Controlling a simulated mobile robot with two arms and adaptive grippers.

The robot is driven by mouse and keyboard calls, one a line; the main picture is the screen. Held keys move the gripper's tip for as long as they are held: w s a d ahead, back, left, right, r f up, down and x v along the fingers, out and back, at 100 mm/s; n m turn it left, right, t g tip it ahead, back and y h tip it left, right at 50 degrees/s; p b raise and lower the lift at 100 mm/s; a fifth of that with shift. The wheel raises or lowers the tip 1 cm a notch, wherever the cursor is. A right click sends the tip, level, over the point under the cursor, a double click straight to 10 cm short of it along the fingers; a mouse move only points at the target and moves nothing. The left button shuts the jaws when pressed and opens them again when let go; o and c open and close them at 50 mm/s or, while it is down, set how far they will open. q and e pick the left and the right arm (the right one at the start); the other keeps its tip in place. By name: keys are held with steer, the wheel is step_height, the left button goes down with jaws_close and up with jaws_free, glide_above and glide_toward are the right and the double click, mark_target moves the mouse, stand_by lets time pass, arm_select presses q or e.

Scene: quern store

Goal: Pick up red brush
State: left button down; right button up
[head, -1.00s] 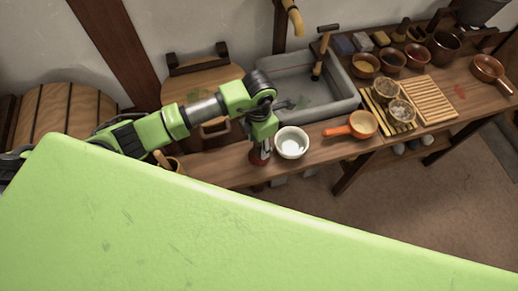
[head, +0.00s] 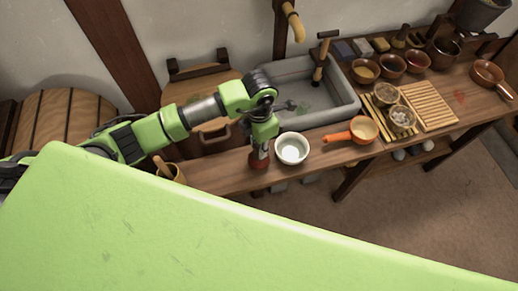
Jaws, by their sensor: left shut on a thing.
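My left gripper (head: 261,149) points down at the front of the wooden counter (head: 215,174), just left of a white bowl (head: 292,149). It is shut on a small dark red thing (head: 258,162), which appears to be the red brush. Only its lower part shows below the fingers; the rest is hidden by the gripper. I cannot tell whether it touches the counter. My right gripper is not in view.
A grey stone sink (head: 338,108) lies behind the gripper. An orange-handled pan (head: 363,129) is right of the bowl, and a wooden cup with a handle (head: 171,172) is to the left. Bowls and a slatted wooden rack (head: 430,105) fill the right.

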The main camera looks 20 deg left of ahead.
arm_select(q)
steer(key=s+d+r+b, duration=0.4)
steer(key=s+d+r, duration=0.2)
steer(key=d+r, duration=0.5)
steer(key=shift+s+d, duration=0.35)
steer(key=shift+d, duration=0.35)
